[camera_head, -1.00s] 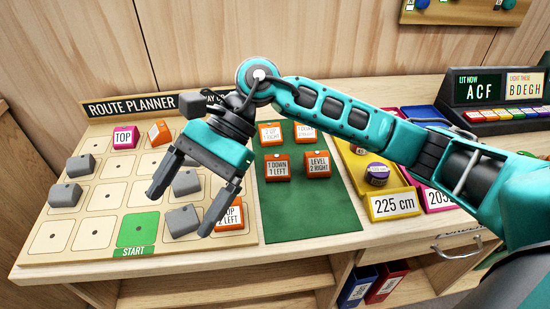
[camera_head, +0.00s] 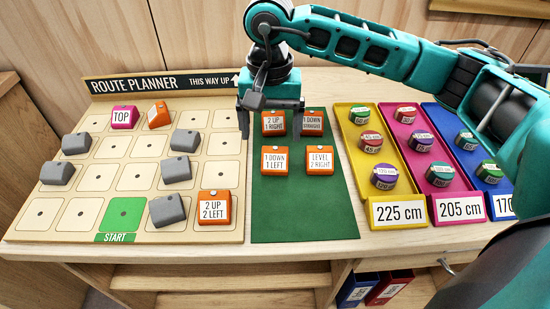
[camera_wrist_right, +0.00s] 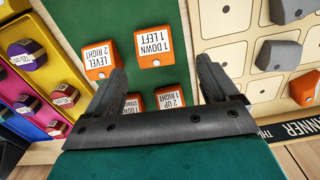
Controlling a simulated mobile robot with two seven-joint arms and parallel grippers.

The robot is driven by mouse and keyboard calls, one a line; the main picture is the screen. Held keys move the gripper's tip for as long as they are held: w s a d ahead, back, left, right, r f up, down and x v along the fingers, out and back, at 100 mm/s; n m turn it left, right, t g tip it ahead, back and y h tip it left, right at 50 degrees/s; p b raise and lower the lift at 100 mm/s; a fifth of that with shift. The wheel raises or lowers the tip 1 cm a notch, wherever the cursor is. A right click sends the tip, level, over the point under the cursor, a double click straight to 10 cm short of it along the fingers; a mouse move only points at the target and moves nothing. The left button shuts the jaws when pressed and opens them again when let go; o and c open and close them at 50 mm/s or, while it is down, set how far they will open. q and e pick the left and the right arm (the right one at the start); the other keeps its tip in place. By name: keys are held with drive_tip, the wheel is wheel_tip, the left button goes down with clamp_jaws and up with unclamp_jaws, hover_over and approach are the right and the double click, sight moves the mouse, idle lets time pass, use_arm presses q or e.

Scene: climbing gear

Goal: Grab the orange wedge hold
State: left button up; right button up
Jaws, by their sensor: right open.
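Several orange wedge holds with white labels are in view. On the green mat (camera_head: 300,215) lie "2 UP 1 RIGHT" (camera_head: 273,123), a partly legible "1 DOWN" hold (camera_head: 313,122), "1 DOWN 1 LEFT" (camera_head: 275,160) and "LEVEL 2 RIGHT" (camera_head: 320,160). Two more are on the board, "2 UP 2 LEFT" (camera_head: 214,207) and one beside the pink TOP hold (camera_head: 158,115). My right gripper (camera_head: 270,122) is open and empty, pointing down over the mat's back row. In the right wrist view, "1 DOWN 1 LEFT" (camera_wrist_right: 153,48) shows beyond the fingertips. My left gripper is out of view.
The route planner board (camera_head: 85,232) with several grey holds (camera_head: 57,173) is left of the mat. Yellow (camera_head: 362,195), pink (camera_head: 436,192) and blue (camera_head: 492,188) trays of round pieces stand to the right. The mat's front half is clear.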

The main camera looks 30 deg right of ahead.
sight(275, 153)
drive_tip(key=shift+f, duration=0.85)
drive_tip(key=f, duration=0.4)
drive_tip(key=shift+s+d+f, duration=0.15)
drive_tip(key=shift+s+d, duration=0.1)
drive_tip(key=shift+d, duration=0.1)
drive_tip(key=shift+f, duration=0.5)
drive_tip(key=shift+c, duration=0.5)
drive_tip(key=c, duration=1)
drive_tip(key=shift+r, duration=0.15)
